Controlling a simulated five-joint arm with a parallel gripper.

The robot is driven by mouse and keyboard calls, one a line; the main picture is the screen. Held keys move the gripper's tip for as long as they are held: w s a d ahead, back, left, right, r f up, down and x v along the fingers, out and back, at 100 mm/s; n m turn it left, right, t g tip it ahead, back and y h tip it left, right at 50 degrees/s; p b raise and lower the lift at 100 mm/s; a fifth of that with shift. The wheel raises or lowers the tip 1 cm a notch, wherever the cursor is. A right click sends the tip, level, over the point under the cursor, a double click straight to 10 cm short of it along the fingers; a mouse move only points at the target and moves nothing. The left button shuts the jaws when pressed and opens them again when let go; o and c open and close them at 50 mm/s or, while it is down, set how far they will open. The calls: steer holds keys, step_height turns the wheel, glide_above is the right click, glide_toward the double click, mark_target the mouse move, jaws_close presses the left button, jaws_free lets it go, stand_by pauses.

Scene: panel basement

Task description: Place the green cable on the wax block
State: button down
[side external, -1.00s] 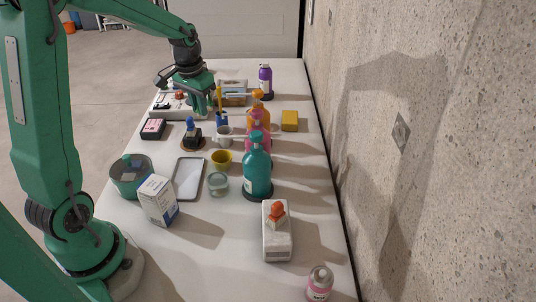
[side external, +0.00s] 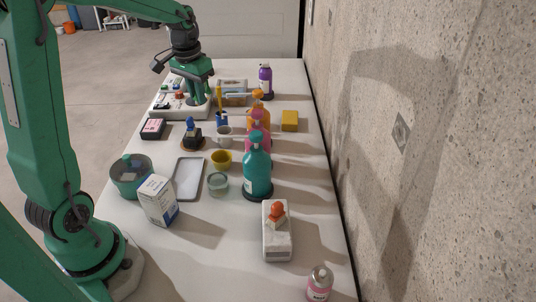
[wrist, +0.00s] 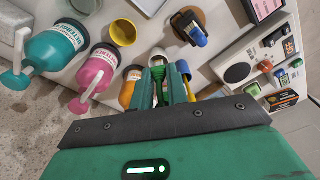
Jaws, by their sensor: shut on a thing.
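My gripper (side external: 197,108) is low at the back left, over the front edge of a white board. In the wrist view my gripper (wrist: 165,70) has its green fingers close together on a narrow greenish thing, which I take for the green cable (wrist: 160,90). The fingers hide most of it. The wax block seems to be the yellow-orange block (side external: 290,121), lying flat near the table's right edge, to the right of my gripper and apart from it.
Orange (side external: 259,112), pink (side external: 258,135) and teal (side external: 257,170) pump bottles stand between my gripper and the right side. A purple bottle (side external: 265,82) stands at the back.

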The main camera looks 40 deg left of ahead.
steer(key=shift+r, duration=0.15)
step_height(320, 180, up, 5)
steer(key=shift+r, duration=0.1)
steer(key=w+d, duration=0.9)
steer(key=w, duration=0.3)
steer(key=w+d, duration=0.9)
steer(key=w, duration=0.3)
glide_above(287, 118)
steer(key=shift+m, duration=0.4)
steer(key=f, duration=1.6)
steer(key=shift+s+d, duration=0.15)
steer(key=shift+s, duration=0.1)
steer(key=shift+f, duration=0.15)
steer(key=shift+f, duration=1.85)
